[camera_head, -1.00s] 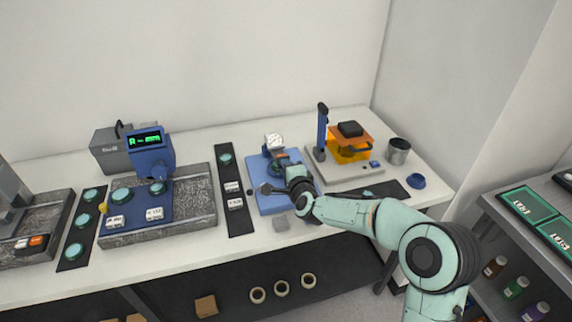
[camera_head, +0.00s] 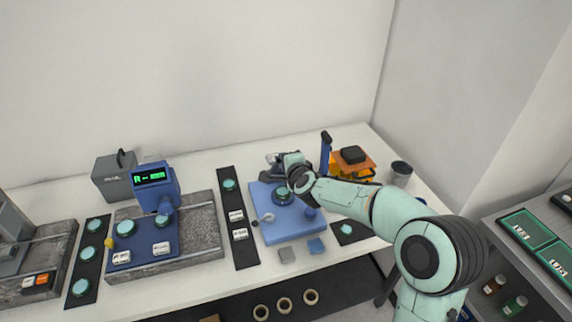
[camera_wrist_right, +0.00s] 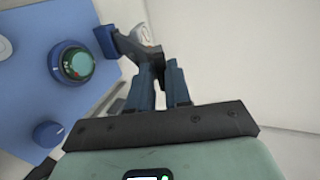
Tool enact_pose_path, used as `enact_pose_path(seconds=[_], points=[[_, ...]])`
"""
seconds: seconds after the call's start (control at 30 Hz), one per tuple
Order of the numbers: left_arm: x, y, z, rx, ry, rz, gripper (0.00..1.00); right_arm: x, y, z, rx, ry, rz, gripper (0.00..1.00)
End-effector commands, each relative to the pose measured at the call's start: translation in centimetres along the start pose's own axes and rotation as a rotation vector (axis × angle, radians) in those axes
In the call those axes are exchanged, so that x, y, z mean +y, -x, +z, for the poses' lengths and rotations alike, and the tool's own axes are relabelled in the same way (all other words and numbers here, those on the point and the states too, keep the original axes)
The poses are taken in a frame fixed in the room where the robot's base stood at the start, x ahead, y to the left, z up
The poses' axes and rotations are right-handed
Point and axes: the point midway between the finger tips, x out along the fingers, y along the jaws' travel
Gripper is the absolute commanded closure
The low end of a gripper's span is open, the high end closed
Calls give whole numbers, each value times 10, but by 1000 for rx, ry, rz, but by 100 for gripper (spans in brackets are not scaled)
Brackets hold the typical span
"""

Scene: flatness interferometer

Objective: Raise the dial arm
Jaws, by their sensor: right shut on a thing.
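The dial stand has a blue base plate (camera_head: 268,232). A teal disc in a blue holder (camera_head: 284,196) sits on it and also shows in the right wrist view (camera_wrist_right: 77,63). In that view the dark grey dial arm (camera_wrist_right: 130,46) reaches from a blue block to my right fingertips, with the pale dial (camera_wrist_right: 144,35) beside it. My right gripper (camera_wrist_right: 163,72) is shut on the arm's end. In the head view my right gripper (camera_head: 279,160) is at the plate's back and hides most of the dial. My left gripper is out of view.
A blue knob (camera_wrist_right: 49,133) stands on the plate. To the right are a blue post (camera_head: 326,153), an orange stand (camera_head: 352,165) and a grey cup (camera_head: 401,173). A black strip with discs (camera_head: 238,205) and a blue readout unit (camera_head: 155,183) are left.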

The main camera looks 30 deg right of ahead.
Motion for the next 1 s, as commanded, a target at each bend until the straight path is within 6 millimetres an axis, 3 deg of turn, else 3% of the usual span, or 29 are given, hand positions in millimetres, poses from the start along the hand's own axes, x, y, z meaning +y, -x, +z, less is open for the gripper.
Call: enact_pose_path(seconds=[0.53, 0.57, 0.6, 1.0], points=[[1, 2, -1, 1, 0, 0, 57, -7, 1, -1, 5, 2, -12, 100], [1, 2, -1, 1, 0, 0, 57, -7, 1, -1, 5, 2, -11, 72], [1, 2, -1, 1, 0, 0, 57, -7, 1, -1, 5, 1, -11, 61], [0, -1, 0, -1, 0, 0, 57, -4, 8, -1, 2, 2, -5, 61]])
